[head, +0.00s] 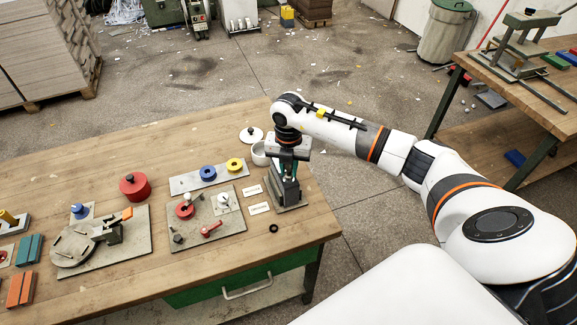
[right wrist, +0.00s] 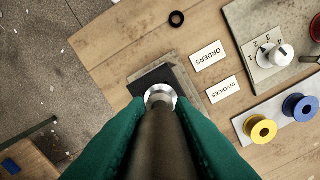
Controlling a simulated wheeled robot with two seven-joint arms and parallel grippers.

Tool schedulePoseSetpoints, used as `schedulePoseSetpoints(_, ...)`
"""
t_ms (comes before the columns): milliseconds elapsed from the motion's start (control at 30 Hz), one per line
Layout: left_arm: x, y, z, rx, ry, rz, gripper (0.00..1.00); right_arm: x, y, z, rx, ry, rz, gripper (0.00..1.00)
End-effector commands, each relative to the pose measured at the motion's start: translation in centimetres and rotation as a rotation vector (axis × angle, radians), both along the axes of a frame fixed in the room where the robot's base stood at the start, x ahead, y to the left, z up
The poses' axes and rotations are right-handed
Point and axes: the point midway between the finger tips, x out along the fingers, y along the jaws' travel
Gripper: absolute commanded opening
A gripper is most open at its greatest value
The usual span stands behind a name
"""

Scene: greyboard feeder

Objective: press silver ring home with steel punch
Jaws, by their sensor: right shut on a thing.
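My right gripper (head: 287,168) points down over a dark block (head: 287,193) on a grey base plate at the right end of the bench. In the right wrist view its green fingers are shut on the dark steel punch (right wrist: 155,140). The punch's far end lines up with the silver ring (right wrist: 160,93), which shows as a bright rim around it on the dark block. I cannot tell whether the punch touches the ring or how deep the ring sits. In the head view the gripper hides the ring. My left gripper is not in view.
Two labels, ORDERS (right wrist: 208,55) and INVOICES (right wrist: 222,89), lie beside the base plate. A small black ring (head: 273,229) lies near the bench's front edge. A dial plate and blue and yellow spools (head: 235,164) are to the left.

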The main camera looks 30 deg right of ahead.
Motion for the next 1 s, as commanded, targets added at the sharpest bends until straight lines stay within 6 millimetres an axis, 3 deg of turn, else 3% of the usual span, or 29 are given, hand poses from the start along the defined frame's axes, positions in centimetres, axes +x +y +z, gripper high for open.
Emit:
schedulePoseSetpoints(100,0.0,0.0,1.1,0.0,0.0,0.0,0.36,0.1,-0.1,1.6,-0.001,-0.005,-0.001,0.0)
schedulePoseSetpoints(633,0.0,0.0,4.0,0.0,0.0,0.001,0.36,0.2,0.0,5.9,0.001,-0.006,-0.001,0.0)
schedulePoseSetpoints(1000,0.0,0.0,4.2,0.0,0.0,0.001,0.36,0.2,0.0,6.3,0.0,-0.007,-0.001,0.0)
